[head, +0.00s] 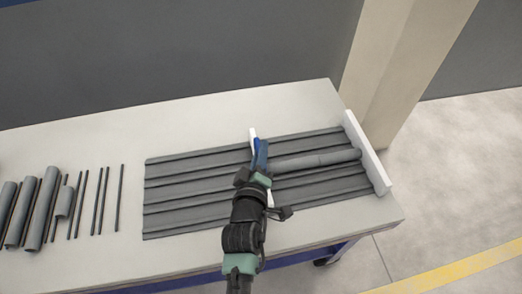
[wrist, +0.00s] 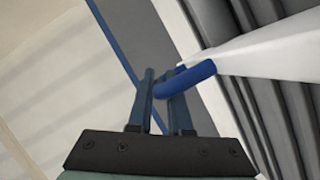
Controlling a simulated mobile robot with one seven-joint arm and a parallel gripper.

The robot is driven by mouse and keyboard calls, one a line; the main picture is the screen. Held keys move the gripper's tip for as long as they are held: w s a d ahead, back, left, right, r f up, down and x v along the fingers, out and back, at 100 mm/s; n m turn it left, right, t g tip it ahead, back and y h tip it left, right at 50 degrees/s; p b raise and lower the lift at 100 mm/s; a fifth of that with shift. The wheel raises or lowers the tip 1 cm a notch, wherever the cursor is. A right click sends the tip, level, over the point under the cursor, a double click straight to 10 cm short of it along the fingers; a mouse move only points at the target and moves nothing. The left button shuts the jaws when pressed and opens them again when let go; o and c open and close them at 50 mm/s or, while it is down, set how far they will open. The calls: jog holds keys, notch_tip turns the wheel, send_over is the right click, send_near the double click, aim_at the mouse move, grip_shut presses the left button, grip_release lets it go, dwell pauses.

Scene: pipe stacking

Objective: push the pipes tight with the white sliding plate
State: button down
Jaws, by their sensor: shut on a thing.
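The white sliding plate (head: 252,133) stands across the grey grooved tray (head: 190,188), and it also shows in the wrist view (wrist: 265,50). My gripper (head: 261,162) is shut on the plate's blue handle (wrist: 190,79). A grey pipe (head: 315,160) lies in a groove right of the plate. Its right end is at or very near the white end wall (head: 370,155). Its left end is close to the plate; whether they touch is hidden by my gripper. The middle of the plate is also hidden by my arm.
Several thick grey pipes (head: 43,208) and thin dark rods (head: 119,198) lie on the pale table (head: 230,108) at the left. The grooves left of the plate look empty. A beige pillar (head: 400,70) stands behind the table's right end.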

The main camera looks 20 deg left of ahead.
jog(key=shift+d, duration=0.15)
jog(key=c, duration=0.8)
grip_release()
jog(key=shift+c, duration=0.2)
jog(key=p+v, duration=0.1)
jog(key=v, duration=1.1)
jog(key=shift+s+r, duration=0.2)
jog(key=shift+s, duration=0.2)
